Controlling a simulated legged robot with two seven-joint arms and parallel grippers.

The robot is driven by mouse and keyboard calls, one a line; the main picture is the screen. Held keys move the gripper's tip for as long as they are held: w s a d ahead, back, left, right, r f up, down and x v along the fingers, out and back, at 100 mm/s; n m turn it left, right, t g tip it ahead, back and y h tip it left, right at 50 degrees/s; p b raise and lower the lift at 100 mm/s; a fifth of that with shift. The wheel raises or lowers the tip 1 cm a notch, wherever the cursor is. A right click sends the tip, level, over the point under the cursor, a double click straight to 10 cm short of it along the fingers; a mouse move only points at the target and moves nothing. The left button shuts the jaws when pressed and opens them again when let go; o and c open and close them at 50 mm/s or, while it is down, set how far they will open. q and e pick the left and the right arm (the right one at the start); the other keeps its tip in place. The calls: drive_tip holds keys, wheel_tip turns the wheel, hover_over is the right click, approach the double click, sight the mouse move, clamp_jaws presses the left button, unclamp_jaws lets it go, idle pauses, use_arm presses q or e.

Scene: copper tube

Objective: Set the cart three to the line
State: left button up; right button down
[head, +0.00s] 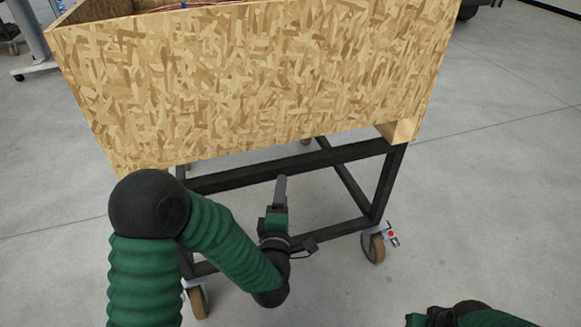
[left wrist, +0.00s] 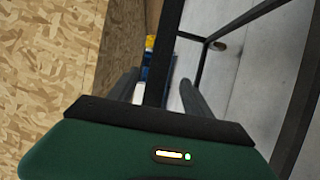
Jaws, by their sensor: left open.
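The cart is a large chipboard box (head: 260,80) on a black metal frame (head: 290,168) with caster wheels. A front caster (head: 374,247) with a red detail shows at the right and another (head: 198,302) at the lower left. My left gripper (head: 280,182) is just in front of the frame's upper front bar, below the box. In the left wrist view its two fingers (left wrist: 157,84) are apart, with a black frame bar (left wrist: 161,60) between them in the picture; I cannot tell whether they touch it. The chipboard wall (left wrist: 50,70) is at the left there. Only part of my right arm shows, bottom right.
Copper-coloured tube (head: 190,5) shows at the box's top edge. A grey stand with a wheeled foot (head: 38,68) is at the upper left. The grey floor (head: 490,180) is open to the right of the cart, with thin dark lines across it.

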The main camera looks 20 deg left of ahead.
sight(287, 161)
use_arm(q)
drive_tip(key=b+x, duration=0.1)
drive_tip(key=x, duration=0.3)
drive_tip(key=b+x, duration=0.2)
drive_tip(key=x, duration=0.2)
drive_tip(key=b+x, duration=0.1)
drive_tip(key=x, duration=0.4)
drive_tip(key=shift+d+f, duration=0.1)
drive_tip(key=shift+d, duration=0.2)
drive_tip(key=shift+w+a, duration=0.2)
drive_tip(key=shift+w, duration=0.05)
drive_tip(key=shift+d, duration=0.15)
drive_tip(key=shift+c, duration=0.5)
drive_tip(key=shift+c, duration=1.3)
clamp_jaws()
drive_tip(key=shift+f, duration=0.1)
